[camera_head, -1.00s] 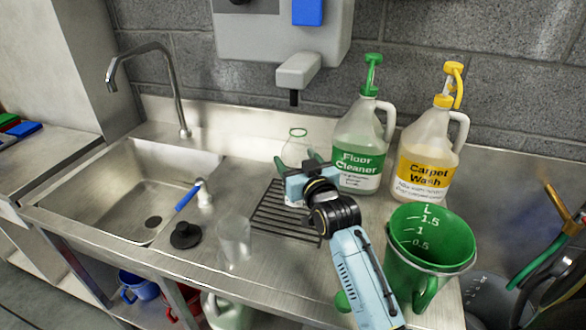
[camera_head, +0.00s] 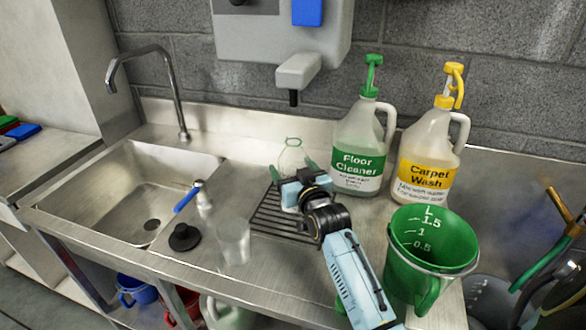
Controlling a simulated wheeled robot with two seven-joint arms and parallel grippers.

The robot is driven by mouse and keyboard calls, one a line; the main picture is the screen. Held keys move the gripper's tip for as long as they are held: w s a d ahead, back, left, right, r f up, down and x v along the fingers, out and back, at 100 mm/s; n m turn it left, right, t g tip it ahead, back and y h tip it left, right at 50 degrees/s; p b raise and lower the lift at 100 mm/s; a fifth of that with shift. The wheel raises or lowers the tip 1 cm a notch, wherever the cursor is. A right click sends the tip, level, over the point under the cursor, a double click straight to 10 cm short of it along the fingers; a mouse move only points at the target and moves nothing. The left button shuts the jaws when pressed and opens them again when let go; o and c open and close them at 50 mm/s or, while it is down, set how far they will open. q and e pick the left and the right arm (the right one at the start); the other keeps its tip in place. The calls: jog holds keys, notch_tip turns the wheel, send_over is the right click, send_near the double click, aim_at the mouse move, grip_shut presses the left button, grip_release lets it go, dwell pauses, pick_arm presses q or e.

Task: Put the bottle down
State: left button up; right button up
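A clear bottle (camera_head: 292,157) with a green rim stands upright behind my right gripper (camera_head: 292,170), over the dark slotted drain rack (camera_head: 268,218). My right gripper comes in from the lower right, with one finger on each side of the bottle. It appears shut on the bottle's body. The gripper hides much of the bottle's lower part, so I cannot tell whether its base touches the rack. My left gripper is not in view.
Floor Cleaner (camera_head: 357,150) and Carpet Wash (camera_head: 425,165) jugs stand to the right. A green measuring jug (camera_head: 420,265) is at the front right.

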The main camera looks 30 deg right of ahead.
jog(key=shift+o, duration=1)
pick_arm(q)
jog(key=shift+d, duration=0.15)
pick_arm(e)
jog(key=shift+r, duration=0.15)
jog(key=shift+s, duration=0.4)
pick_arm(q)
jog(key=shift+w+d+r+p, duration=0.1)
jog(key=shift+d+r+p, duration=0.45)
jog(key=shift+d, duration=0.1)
pick_arm(e)
jog(key=s+a, duration=0.2)
jog(key=s, duration=0.9)
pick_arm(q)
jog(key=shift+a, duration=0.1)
pick_arm(e)
jog(key=shift+a, duration=0.1)
